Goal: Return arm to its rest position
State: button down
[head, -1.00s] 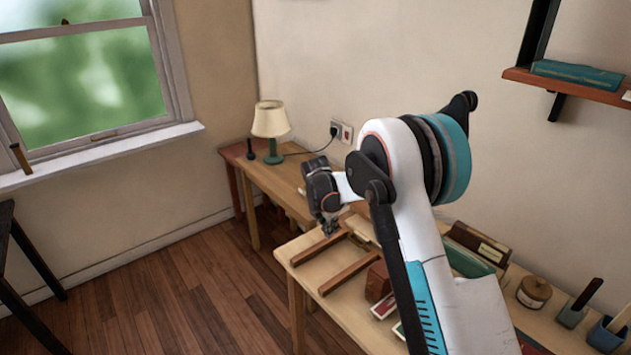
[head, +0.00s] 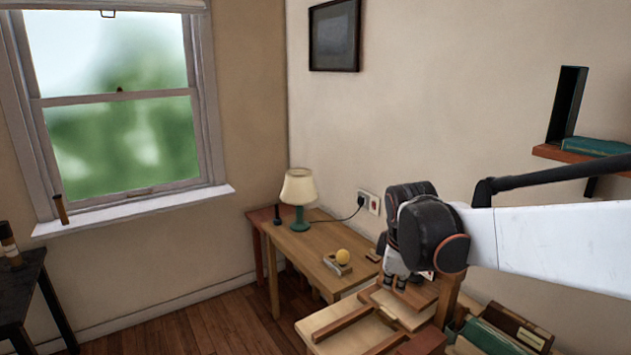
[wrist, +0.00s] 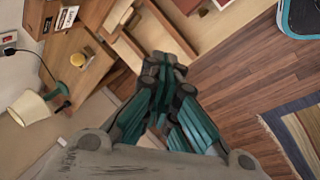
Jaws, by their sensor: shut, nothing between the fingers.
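My gripper (head: 398,281) is at the end of my white arm, over the near wooden table (head: 318,322) in the head view. In the wrist view my gripper (wrist: 172,62) points away from the camera with its teal fingers together and nothing between them. The arm reaches in from the right edge of the head view, and its wrist hides part of the table and wall behind it.
Books (head: 490,338) lie at the lower right. A wall shelf (head: 580,155) is at the right. Open floor (head: 235,325) lies left of the tables.

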jog(key=s+d+m+t, duration=0.2)
jog(key=s+m, duration=1.1)
jog(key=s, duration=1)
jog(key=shift+s+d+t+y, duration=0.2)
jog(key=shift+s+t+y, duration=0.1)
jog(key=shift+t+y, duration=0.1)
jog(key=shift+r, duration=0.1)
